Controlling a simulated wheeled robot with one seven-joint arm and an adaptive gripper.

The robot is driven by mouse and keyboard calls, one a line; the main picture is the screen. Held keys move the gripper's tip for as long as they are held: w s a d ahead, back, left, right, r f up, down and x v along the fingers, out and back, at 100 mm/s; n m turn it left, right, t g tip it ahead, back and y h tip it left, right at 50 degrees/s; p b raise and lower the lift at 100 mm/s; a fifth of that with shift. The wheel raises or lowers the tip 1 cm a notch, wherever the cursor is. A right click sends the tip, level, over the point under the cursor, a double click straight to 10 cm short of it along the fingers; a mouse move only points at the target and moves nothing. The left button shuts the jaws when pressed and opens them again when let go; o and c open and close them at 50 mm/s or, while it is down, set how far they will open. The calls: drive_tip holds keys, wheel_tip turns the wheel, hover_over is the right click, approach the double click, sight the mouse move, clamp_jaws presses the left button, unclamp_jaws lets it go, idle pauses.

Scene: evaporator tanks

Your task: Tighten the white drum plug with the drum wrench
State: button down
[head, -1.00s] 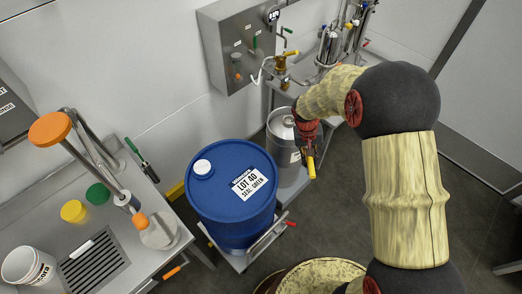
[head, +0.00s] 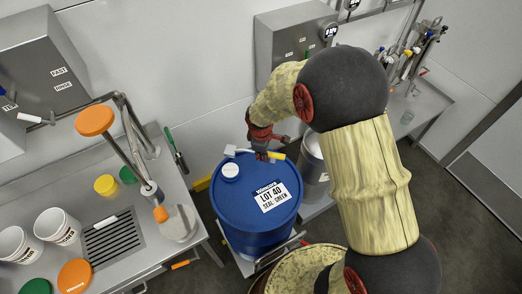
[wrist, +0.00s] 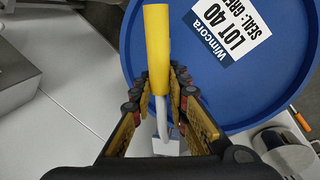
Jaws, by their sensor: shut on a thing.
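The blue drum (head: 240,210) stands upright with a white plug (head: 230,170) in the far left part of its lid. My gripper (head: 262,153) is over the far edge of the lid, to the right of the plug. It is shut on the drum wrench, which has a yellow handle (head: 276,155) and a pale head (head: 231,151). The wrench lies roughly level, its head just beyond the plug in the picture; I cannot tell whether they touch. In the wrist view, the yellow handle (wrist: 157,50) points up between the fingers (wrist: 162,100). The plug is not visible there.
The drum's label (head: 272,196) reads LOT 40, SEAL: GREEN. A steel counter (head: 120,205) with white buckets (head: 58,226), coloured lids and an orange-topped tool (head: 95,121) stands left. A steel container (head: 312,152) is right of the drum. A wall box (head: 290,40) is behind.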

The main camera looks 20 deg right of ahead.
drive_tip(key=n, duration=0.2)
drive_tip(key=r+n, duration=0.1)
drive_tip(key=shift+w+a+y, duration=0.15)
drive_tip(key=shift+a+y, duration=0.15)
drive_tip(key=shift+d+p, duration=0.1)
drive_tip(key=shift+p, duration=0.25)
drive_tip(key=shift+f, duration=0.2)
drive_tip(key=shift+f+b, duration=1.2)
drive_tip(key=shift+f, duration=2.15)
drive_tip(key=shift+b, duration=0.3)
drive_tip(key=shift+s+m+b, duration=0.4)
drive_tip(key=shift+s+b, duration=0.15)
drive_tip(key=shift+s, duration=0.25)
drive_tip(key=shift+a, duration=0.25)
